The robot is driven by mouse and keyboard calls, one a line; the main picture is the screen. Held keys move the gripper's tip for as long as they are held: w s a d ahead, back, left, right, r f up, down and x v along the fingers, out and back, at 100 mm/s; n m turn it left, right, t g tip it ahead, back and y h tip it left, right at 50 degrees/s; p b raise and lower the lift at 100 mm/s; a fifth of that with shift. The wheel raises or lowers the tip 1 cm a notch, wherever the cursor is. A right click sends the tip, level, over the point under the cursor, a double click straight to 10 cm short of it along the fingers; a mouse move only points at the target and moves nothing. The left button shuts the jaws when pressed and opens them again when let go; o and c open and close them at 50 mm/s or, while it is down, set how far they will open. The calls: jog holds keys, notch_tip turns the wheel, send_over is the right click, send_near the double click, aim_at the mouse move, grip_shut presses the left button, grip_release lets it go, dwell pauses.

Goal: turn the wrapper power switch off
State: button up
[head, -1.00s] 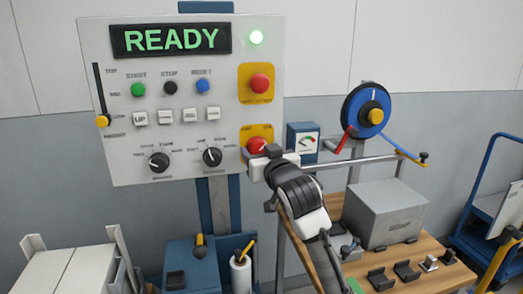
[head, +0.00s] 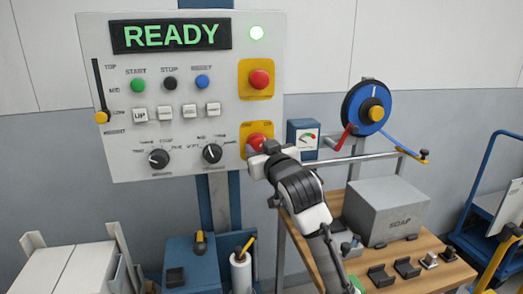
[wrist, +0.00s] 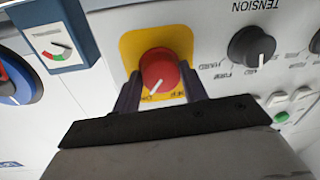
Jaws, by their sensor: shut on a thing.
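The wrapper power switch is a round red knob (head: 257,140) on a yellow plate (head: 268,128) at the lower right of the grey control panel (head: 100,60). My gripper (head: 257,148) is at the knob and partly covers it in the head view. In the wrist view, the two dark fingers of my gripper (wrist: 160,75) are shut on the red knob (wrist: 160,68), one on each side. The knob's white pointer line slants to the lower left, towards small upside-down lettering.
Another red button (head: 260,79) on a yellow plate sits above the switch. Black dials (head: 212,153) are to its left. A small gauge box (head: 302,137) is close on the right, with a blue reel (head: 350,108) beyond. A grey box (head: 387,212) stands on the wooden bench.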

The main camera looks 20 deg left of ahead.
jog(key=n+b, duration=0.1)
jog(key=n, duration=0.3)
jog(key=n+b, duration=0.1)
jog(key=n, duration=0.3)
jog(key=shift+h+b, duration=0.4)
jog(key=n+b, duration=0.1)
jog(key=n, duration=0.3)
jog(key=shift+a+n, duration=0.1)
jog(key=shift+n, duration=0.2)
jog(key=shift+s+n+h+b, duration=0.1)
jog(key=shift+n+h+b, duration=0.3)
jog(key=shift+n, duration=1)
jog(key=o, duration=1)
jog(key=shift+r, duration=0.1)
